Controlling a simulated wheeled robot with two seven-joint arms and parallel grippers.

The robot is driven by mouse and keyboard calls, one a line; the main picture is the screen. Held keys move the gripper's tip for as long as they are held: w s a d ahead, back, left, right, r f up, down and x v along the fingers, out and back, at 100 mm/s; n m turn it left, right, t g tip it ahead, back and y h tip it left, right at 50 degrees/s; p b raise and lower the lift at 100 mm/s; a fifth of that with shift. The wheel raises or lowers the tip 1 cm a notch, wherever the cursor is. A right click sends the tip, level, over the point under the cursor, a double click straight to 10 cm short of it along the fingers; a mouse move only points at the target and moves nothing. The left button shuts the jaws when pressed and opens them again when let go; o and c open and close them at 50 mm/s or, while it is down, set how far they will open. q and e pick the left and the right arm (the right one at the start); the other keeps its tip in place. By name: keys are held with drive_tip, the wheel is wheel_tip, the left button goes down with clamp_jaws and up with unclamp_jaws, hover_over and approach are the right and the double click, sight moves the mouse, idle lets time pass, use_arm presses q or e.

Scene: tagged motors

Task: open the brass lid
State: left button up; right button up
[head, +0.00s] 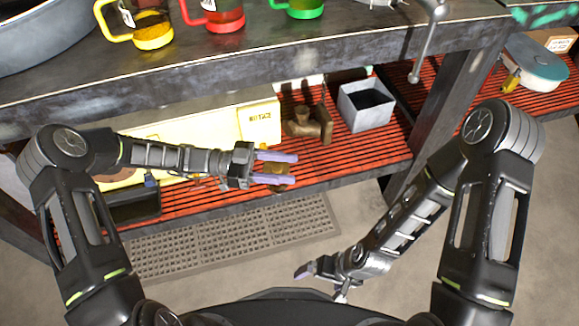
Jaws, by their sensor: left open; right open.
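No part is clearly recognisable as a brass lid. A brownish, brass-coloured fitting (306,122) stands on the red slatted lower shelf, right of a cream case. My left gripper (281,168) reaches in over the shelf, in front of and below this fitting, its purple fingers apart and pointing right. A small brown piece (279,169) shows between and around the fingers; I cannot tell whether they touch it. My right gripper (303,270) is low over the floor in front of the shelf, away from the fitting, open and seemingly empty.
The cream case (257,122) lies behind my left forearm. A grey open box (367,104) stands right of the fitting. The workbench top (200,75) overhangs the shelf; yellow, red and green mugs stand on it. A table leg (452,95) is at right. A grate (225,238) lies on the floor.

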use_arm(q)
drive_tip(key=shift+s+d, duration=0.1)
drive_tip(key=shift+d, duration=0.55)
clamp_jaws()
idle(1.0)
